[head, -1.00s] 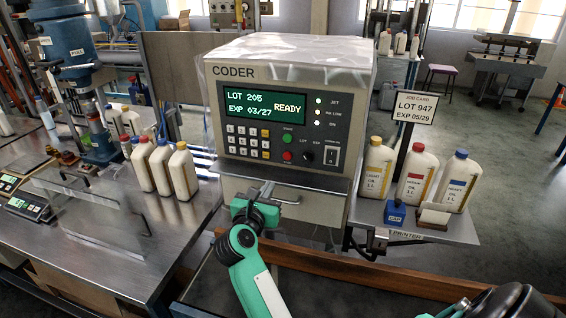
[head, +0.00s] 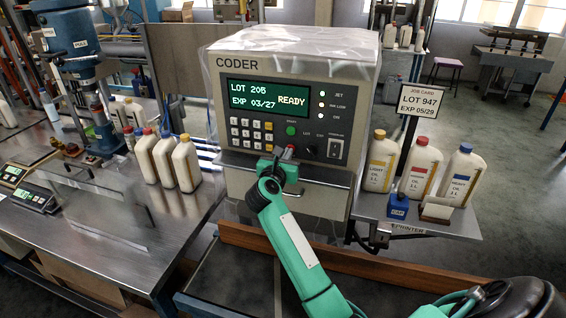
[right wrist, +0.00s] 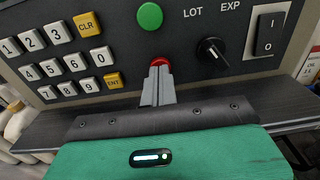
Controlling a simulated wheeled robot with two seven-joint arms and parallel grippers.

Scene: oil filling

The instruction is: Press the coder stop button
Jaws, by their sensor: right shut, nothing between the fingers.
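The coder (head: 290,95) is a grey box with a green display reading LOT 205, EXP 03/27, READY. Its red stop button (right wrist: 159,62) sits below the green button (right wrist: 150,16) on the dark panel. My right gripper (right wrist: 158,75) is shut and empty, its fingertips right at the lower part of the red button in the right wrist view. I cannot tell whether they touch it or press it in. In the head view my right gripper (head: 283,160) is in front of the lower panel and partly hides the red button. My left gripper is not in view.
A keypad (right wrist: 65,60) lies left of the red button, and a LOT/EXP knob (right wrist: 212,50) and a rocker switch (right wrist: 270,33) lie right. A job card (head: 417,101) reads LOT 947, EXP 05/29. Oil bottles (head: 420,168) stand on the right shelf.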

